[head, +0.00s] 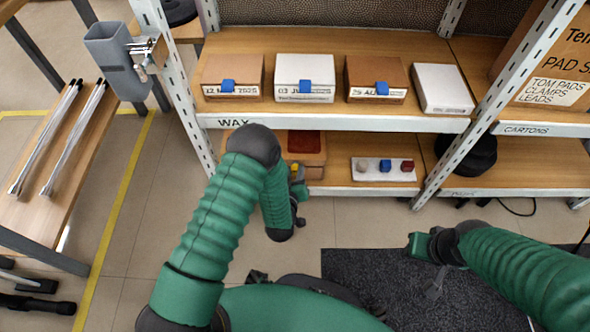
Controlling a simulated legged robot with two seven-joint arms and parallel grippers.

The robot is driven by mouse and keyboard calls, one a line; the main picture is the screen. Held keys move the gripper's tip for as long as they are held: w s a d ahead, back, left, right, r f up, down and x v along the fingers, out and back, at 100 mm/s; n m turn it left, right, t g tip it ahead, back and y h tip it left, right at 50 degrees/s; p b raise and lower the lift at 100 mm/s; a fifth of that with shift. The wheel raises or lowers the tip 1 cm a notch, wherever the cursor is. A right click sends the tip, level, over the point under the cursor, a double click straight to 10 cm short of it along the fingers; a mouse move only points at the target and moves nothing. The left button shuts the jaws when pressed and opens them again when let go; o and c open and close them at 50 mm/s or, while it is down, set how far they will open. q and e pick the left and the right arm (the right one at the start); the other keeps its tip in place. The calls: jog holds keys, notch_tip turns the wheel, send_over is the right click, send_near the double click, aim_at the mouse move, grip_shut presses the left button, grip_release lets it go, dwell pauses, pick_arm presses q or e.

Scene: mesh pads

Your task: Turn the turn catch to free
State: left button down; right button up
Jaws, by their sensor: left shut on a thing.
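A wooden box (314,160) with a dark red top panel stands on the lower shelf. The small yellow turn catch (295,167) shows at its front left side, partly hidden by my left gripper. My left gripper (298,181) is at the front of this box, shut on the turn catch. The catch's exact angle is too small to tell. My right gripper (434,287) hangs low over the dark mat, away from the box; its fingers are too dark to read.
A white block (372,176) with several coloured knobs is right of the box. The upper shelf (330,119) bears wooden and white boxes with blue tabs. Metal posts (497,105) flank the shelves. A dark mat (365,280) lies on the floor.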

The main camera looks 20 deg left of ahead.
pick_arm(q)
jog(key=n+t+h, duration=0.1)
jog(key=n, duration=0.1)
jog(key=n+t+h, duration=0.1)
jog(key=n, duration=0.2)
jog(key=f+n+t+h, duration=0.1)
jog(key=n, duration=0.2)
jog(key=shift+s+a+p, duration=0.15)
jog(key=shift+a+p, duration=0.15)
jog(key=shift+a, duration=0.05)
dwell(0.4)
jog(key=c, duration=1.1)
grip_release()
jog(key=shift+r, duration=0.1)
jog(key=shift+o, duration=0.2)
